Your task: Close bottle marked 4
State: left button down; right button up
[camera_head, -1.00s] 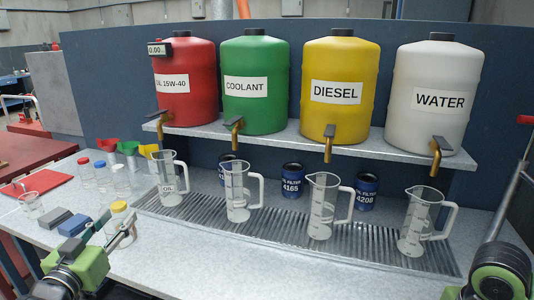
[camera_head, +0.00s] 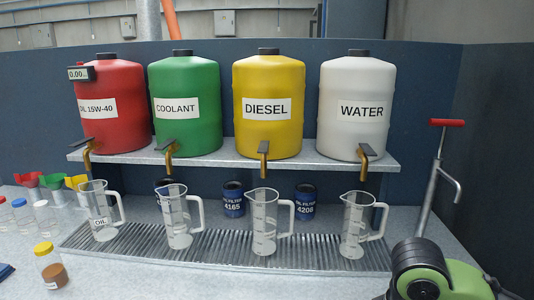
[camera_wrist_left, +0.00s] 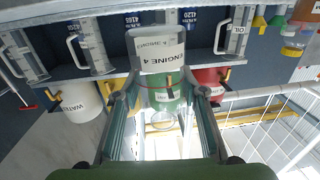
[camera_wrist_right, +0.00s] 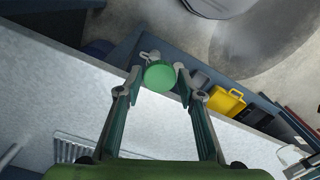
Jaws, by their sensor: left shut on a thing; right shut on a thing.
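In the left wrist view a clear bottle (camera_wrist_left: 157,65) with a white "ENGINE 4" label sits between the fingertips of my left gripper (camera_wrist_left: 160,92), which is shut on it. The tanks appear through and behind the bottle, so its contents and mouth are hard to tell. In the right wrist view a round green cap (camera_wrist_right: 160,75) is held between the fingertips of my right gripper (camera_wrist_right: 158,73), which is shut on it. The bottle does not show in the right wrist view. Neither gripper's fingers show in the head view.
A yellow-capped bottle (camera_head: 52,270) with brown contents stands at the counter's front left. Measuring jugs (camera_head: 265,225) stand on the metal grate (camera_head: 220,250) under the red, green, yellow and white tanks. A red-handled pump (camera_head: 432,190) is at right. In the right wrist view a yellow box (camera_wrist_right: 228,102) lies below the counter edge.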

jog(key=m, duration=0.2)
jog(key=s+m, duration=0.1)
jog(key=shift+a+r+m, duration=0.25)
jog(key=shift+a+m, duration=0.05)
jog(key=shift+m, duration=0.1)
pick_arm(q)
jog(key=d, duration=0.1)
jog(key=s+d+r, duration=0.1)
jog(key=d, duration=0.3)
jog(key=shift+s+d+r, duration=0.1)
jog(key=shift+s+r, duration=0.05)
jog(key=shift+r, duration=0.15)
jog(key=s+d+f+m+g+h, duration=0.2)
jog(key=d+m+g+h, duration=0.2)
jog(key=d+m+h, duration=0.4)
jog(key=d+h, duration=0.4)
jog(key=d, duration=0.2)
pick_arm(e)
jog(key=w+a+r, duration=0.3)
jog(key=a+r, duration=0.5)
jog(key=a, duration=0.4)
jog(key=w+a+r+n, duration=0.1)
jog(key=w+a+r, duration=0.2)
jog(key=a+r, duration=0.5)
jog(key=a, duration=0.4)
jog(key=shift+r, duration=0.35)
